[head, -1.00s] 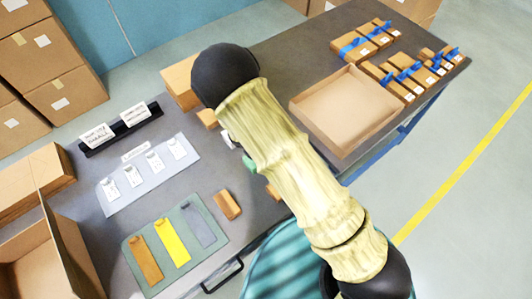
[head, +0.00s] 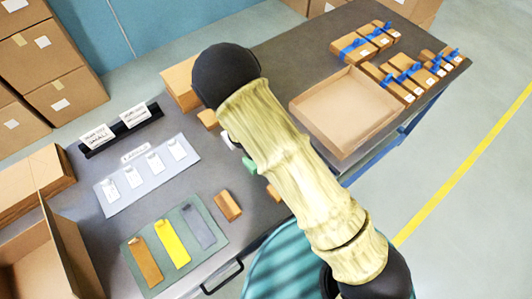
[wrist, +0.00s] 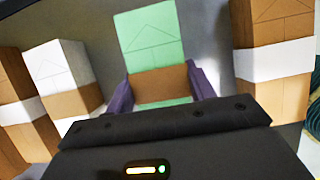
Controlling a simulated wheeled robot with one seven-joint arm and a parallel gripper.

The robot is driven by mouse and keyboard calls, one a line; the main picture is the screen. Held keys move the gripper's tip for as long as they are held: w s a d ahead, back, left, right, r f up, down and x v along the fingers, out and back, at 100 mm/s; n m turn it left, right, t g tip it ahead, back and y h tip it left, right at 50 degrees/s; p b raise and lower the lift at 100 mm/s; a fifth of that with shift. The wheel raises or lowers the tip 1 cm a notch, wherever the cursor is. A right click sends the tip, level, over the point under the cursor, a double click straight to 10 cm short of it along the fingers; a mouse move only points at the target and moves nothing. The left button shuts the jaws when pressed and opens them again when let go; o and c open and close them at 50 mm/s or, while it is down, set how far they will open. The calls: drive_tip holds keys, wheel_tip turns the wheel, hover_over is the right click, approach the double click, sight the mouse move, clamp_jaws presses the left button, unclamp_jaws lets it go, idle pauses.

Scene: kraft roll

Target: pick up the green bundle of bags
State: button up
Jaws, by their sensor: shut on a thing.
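The green bundle of bags (wrist: 150,32) has a brown band (wrist: 160,83) around it and stands in the middle of the wrist view. My gripper (wrist: 161,86) has its two purple fingers against either side of it at the band, shut on it. The lower part of the bundle is hidden by the dark gripper body. In the head view only a small green patch (head: 249,165) shows beside my arm, which hides the gripper. I cannot tell whether the bundle touches the table.
In the wrist view a white bundle with a brown band (wrist: 75,97) stands to the left, and brown bundles with white bands stand far left (wrist: 20,112) and right (wrist: 275,63). An open cardboard tray (head: 345,145) lies to the right on the grey table (head: 275,50).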

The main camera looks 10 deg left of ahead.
wheel_tip(320, 180, up, 10)
drive_tip(key=shift+f, duration=0.1)
idle(0.4)
idle(0.4)
